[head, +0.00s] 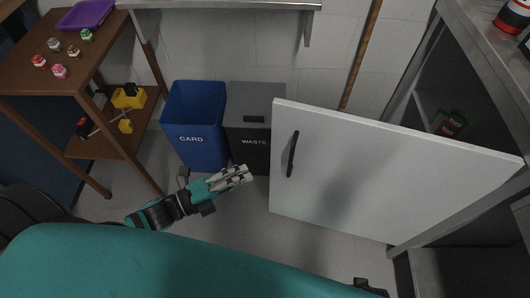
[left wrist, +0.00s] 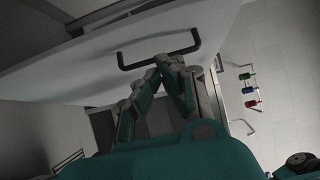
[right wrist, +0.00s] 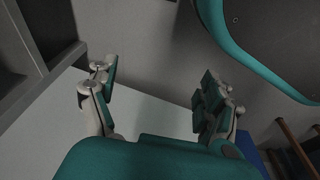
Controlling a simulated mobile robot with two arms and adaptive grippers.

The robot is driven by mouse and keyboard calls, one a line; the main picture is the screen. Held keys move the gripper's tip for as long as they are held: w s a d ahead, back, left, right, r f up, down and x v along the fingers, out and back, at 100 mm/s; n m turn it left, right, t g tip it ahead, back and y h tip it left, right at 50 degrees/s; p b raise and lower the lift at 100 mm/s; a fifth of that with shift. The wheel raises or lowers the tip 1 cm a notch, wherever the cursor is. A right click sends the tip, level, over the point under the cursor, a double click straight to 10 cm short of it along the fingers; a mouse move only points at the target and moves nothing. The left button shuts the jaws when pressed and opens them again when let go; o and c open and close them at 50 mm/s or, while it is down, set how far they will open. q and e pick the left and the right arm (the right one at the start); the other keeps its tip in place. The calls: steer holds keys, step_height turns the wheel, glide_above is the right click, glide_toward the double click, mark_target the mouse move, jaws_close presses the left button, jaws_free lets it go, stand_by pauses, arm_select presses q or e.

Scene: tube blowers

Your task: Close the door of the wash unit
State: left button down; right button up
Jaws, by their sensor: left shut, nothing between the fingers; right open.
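The wash unit's white door (head: 390,175) stands swung wide open, hinged on the right at the grey metal unit (head: 400,100). Its dark bar handle (head: 292,155) is near the door's left edge. My left gripper (head: 250,173) is shut and empty, to the left of the door and below the handle in the head view. In the left wrist view its closed fingertips (left wrist: 168,62) appear just in front of the handle (left wrist: 128,66); I cannot tell whether they touch. My right gripper (right wrist: 160,88) is open and empty, with a white panel, likely the door (right wrist: 150,122), behind it.
A blue card bin (head: 195,130) and a grey waste bin (head: 252,150) stand against the wall behind my left gripper. A brown shelf table (head: 70,75) with small items is at the left.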

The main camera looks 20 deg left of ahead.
mark_target(284, 146)
arm_select(q)
steer(key=w+d, duration=0.1)
steer(key=w, duration=0.1)
steer(key=w+d, duration=0.1)
steer(key=w, duration=0.2)
steer(key=w+d, duration=0.2)
steer(key=w, duration=0.1)
steer(key=shift+w+b, duration=0.25)
steer(key=shift+b, duration=0.05)
arm_select(e)
steer(key=shift+w+r, duration=0.3)
steer(key=shift+r, duration=0.35)
steer(key=shift+w+r, duration=0.25)
steer(key=shift+r, duration=0.35)
